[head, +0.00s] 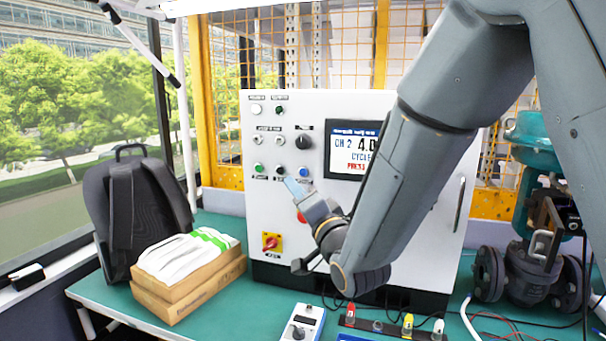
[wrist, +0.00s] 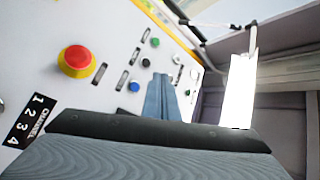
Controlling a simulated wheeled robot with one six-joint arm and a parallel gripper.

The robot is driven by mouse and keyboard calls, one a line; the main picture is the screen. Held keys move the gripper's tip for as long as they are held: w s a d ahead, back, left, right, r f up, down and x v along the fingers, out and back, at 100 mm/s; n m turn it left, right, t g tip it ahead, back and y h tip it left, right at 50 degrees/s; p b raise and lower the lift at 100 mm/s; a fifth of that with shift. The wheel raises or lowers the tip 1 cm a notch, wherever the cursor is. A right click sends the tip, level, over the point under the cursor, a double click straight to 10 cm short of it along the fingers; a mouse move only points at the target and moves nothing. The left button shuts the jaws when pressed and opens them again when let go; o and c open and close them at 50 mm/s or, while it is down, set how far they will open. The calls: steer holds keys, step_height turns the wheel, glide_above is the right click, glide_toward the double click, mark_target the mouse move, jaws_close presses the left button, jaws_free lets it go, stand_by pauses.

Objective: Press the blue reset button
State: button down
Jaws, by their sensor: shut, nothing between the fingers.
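The blue reset button (head: 303,172) sits at the right end of a row of three buttons on the white control panel (head: 262,205). It also shows in the wrist view (wrist: 134,87), just left of my fingers. My gripper (head: 291,184) is shut and empty in front of the panel, a little below and left of the blue button in the head view. Its bluish fingers (wrist: 160,80) point toward the panel in the wrist view. The blue button is uncovered in both views. I cannot tell how wide the gap to the panel is.
A black button (head: 280,171) and a green button (head: 259,169) share the row. A red emergency button (wrist: 76,61) with a yellow ring is nearby. A red-yellow rotary switch (head: 270,241) sits lower left. Boxes (head: 190,285) and a backpack (head: 135,205) stand left on the green bench.

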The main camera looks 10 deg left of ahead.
steer(key=shift+w+d+b, duration=0.15)
steer(key=shift+w+b, duration=0.15)
steer(key=shift+w, duration=1.15)
steer(key=shift+w+d+b, duration=0.1)
steer(key=shift+w+b, duration=0.15)
steer(key=shift+w, duration=1.2)
steer(key=shift+w, duration=0.4)
steer(key=shift+w+b, duration=0.4)
stand_by(0.3)
steer(key=shift+s, duration=0.8)
steer(key=s, duration=0.5)
steer(key=shift+a, duration=0.2)
stand_by(0.3)
